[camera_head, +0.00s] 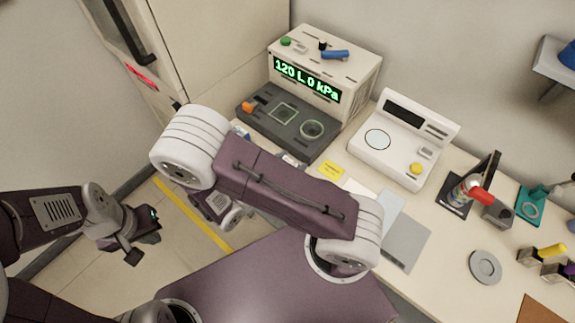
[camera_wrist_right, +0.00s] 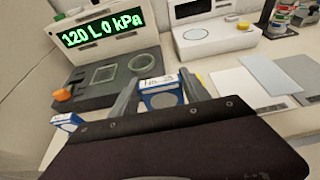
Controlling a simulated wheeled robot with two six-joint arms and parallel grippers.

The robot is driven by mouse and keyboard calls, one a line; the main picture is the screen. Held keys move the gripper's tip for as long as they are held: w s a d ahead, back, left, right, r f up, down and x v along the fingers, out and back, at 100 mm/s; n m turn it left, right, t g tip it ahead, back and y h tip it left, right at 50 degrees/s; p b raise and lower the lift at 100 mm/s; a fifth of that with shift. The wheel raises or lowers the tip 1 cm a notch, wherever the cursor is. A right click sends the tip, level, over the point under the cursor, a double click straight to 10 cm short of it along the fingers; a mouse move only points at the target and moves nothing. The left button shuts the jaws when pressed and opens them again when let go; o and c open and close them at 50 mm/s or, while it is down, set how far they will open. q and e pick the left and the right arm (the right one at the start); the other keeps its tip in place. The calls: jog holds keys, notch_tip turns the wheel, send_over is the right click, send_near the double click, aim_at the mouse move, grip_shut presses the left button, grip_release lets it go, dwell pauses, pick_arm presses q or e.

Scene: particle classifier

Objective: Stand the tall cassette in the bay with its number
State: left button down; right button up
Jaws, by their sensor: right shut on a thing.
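In the right wrist view my right gripper (camera_wrist_right: 158,88) is shut on a blue-and-white cassette (camera_wrist_right: 161,100). The cassette has a dark round spot on its face and a white label on top, too small to read surely. It is in front of the dark deck (camera_wrist_right: 105,86) of the classifier. A second blue-and-white cassette (camera_wrist_right: 66,121) shows at the left, partly cut off by my gripper body.
The classifier (camera_head: 318,82) reads "120 L 0 kPa"; its deck has a square and a round recess and an orange knob. A white scale-like instrument (camera_head: 405,140) stands to the right. Flat plates (camera_head: 407,243) and a grey disc (camera_head: 485,266) lie on the bench.

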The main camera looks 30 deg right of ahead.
jog(key=w+f, duration=0.1)
jog(key=f, duration=0.1)
jog(key=w+f, duration=0.2)
jog(key=w+d+f, duration=0.1)
jog(key=f, duration=0.1)
jog(key=shift+w+d, duration=0.1)
jog(key=shift+w, duration=0.05)
jog(key=shift+w+f, duration=0.1)
jog(key=shift+f, duration=0.25)
jog(key=shift+f, duration=0.2)
jog(key=o, duration=1.4)
jog(key=shift+r, duration=0.2)
